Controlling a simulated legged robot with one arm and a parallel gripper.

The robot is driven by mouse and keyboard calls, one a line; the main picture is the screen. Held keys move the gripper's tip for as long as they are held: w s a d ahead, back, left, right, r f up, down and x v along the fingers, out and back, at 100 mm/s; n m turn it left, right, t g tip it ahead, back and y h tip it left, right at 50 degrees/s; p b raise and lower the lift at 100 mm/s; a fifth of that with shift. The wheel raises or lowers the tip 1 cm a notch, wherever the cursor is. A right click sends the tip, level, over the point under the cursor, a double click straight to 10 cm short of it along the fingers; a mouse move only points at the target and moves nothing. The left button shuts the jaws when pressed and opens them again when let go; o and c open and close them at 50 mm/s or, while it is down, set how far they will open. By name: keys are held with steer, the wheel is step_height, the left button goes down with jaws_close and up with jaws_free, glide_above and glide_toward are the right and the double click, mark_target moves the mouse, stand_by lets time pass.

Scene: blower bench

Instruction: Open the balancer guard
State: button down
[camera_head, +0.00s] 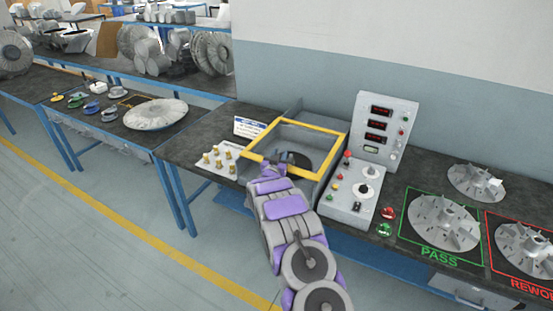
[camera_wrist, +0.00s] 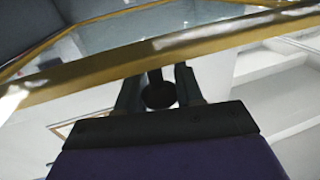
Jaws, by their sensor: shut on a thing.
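The balancer guard (camera_head: 312,127) is a yellow frame around a clear panel, over a grey housing on the bench. A dark round part shows through it. I cannot tell whether the guard is fully down or slightly raised. My gripper (camera_head: 268,163) is at the guard's front edge. In the wrist view, the guard's yellow bar (camera_wrist: 210,45) crosses just beyond my gripper (camera_wrist: 158,88). The two dark fingers are shut on a dark round handle (camera_wrist: 158,95) at this bar. Its join to the bar is partly hidden.
A control box (camera_head: 348,194) with buttons and a display panel (camera_head: 385,130) stand right of the guard. A white tray (camera_head: 218,163) with brass pieces lies left. Bladed rotors (camera_head: 442,222) sit on PASS and REWORK areas at right. Open floor (camera_head: 130,260) lies at front left.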

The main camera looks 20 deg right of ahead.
steer(key=shift+w+d+f, duration=0.15)
steer(key=shift+w+d, duration=0.3)
steer(key=shift+d, duration=0.05)
steer(key=c, duration=0.7)
jaws_free()
steer(key=shift+a, duration=0.1)
steer(key=p+v, duration=0.2)
steer(key=v, duration=1.5)
steer(key=shift+s+a+p, duration=0.15)
steer(key=shift+p, duration=0.15)
steer(key=shift+c, duration=0.3)
